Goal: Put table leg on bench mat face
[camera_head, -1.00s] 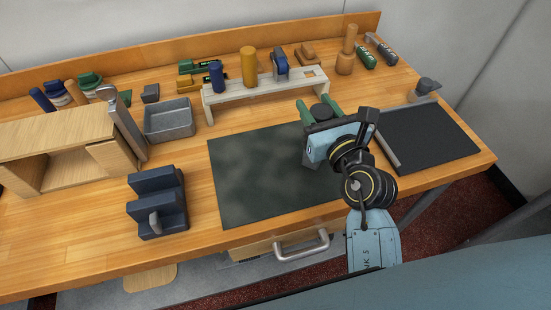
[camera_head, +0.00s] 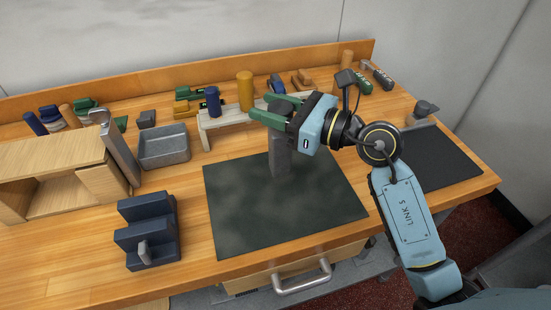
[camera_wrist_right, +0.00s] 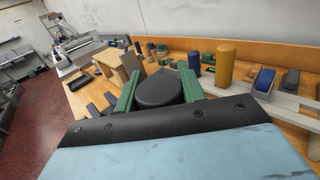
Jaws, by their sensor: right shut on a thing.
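The table leg (camera_head: 281,157) is a dark grey upright post, held over the rear middle of the bench mat (camera_head: 235,225), a dark rectangular sheet on the wooden bench. My right gripper (camera_head: 274,112) has green fingers and is shut on the leg's upper part. In the right wrist view the leg's dark rounded top (camera_wrist_right: 158,88) sits between the two fingers. I cannot tell whether its lower end touches the mat. My left gripper is not in view.
A wooden rack (camera_head: 225,119) with a blue and a yellow cylinder stands behind the mat. A navy stepped block (camera_head: 148,232) and a grey bin (camera_head: 163,147) are to the left. A dark tray (camera_head: 440,160) lies to the right. The mat's front is clear.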

